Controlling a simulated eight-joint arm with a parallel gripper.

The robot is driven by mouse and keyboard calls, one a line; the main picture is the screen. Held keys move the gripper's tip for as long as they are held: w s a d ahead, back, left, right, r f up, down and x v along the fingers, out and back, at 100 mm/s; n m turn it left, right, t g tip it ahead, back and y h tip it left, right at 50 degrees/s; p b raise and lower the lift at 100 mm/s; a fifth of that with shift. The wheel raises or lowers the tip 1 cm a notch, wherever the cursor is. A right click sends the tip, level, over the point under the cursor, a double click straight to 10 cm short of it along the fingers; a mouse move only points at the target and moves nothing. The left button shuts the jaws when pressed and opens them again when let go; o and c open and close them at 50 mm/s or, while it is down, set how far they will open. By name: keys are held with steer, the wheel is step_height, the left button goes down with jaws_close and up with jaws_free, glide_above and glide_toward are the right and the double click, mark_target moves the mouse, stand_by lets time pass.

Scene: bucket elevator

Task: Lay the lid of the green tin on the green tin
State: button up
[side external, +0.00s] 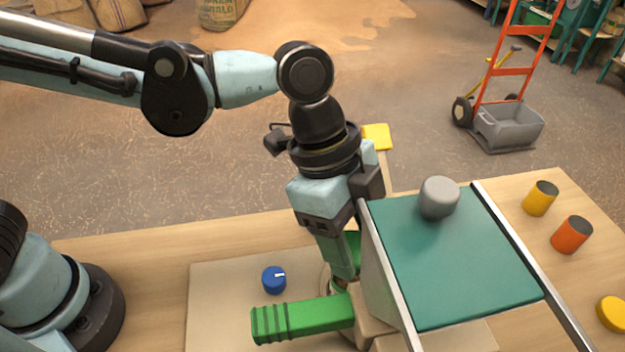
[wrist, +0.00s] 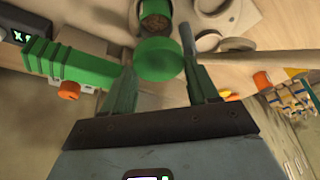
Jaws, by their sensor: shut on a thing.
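My gripper (wrist: 160,65) is shut on a round green lid (wrist: 158,60), held between its two fingers in the wrist view. Just beyond the lid in that view is the green tin (wrist: 155,8), a small round can with a green side and a brownish top; the lid's far edge appears close to it, and I cannot tell whether they touch. In the side view my gripper (side external: 343,278) points down behind the teal-topped unit, its fingertips partly hidden. A bit of green (side external: 354,248) shows beside the fingers there; I cannot tell which part it is.
The teal belt (side external: 460,270) with metal rails bears a grey rounded lump (side external: 438,198), right of my gripper. A green ribbed bar (side external: 300,319) and a blue knob (side external: 273,280) are at left. Yellow (side external: 540,198) and orange (side external: 571,234) tins and a yellow disc (side external: 612,313) stand right.

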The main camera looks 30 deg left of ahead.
steer(key=shift+f, duration=2.2)
steer(key=shift+f, duration=0.65)
stand_by(0.7)
steer(key=o, duration=0.9)
steer(key=shift+c, duration=0.2)
steer(key=shift+d+r, duration=0.1)
steer(key=shift+r, duration=3.45)
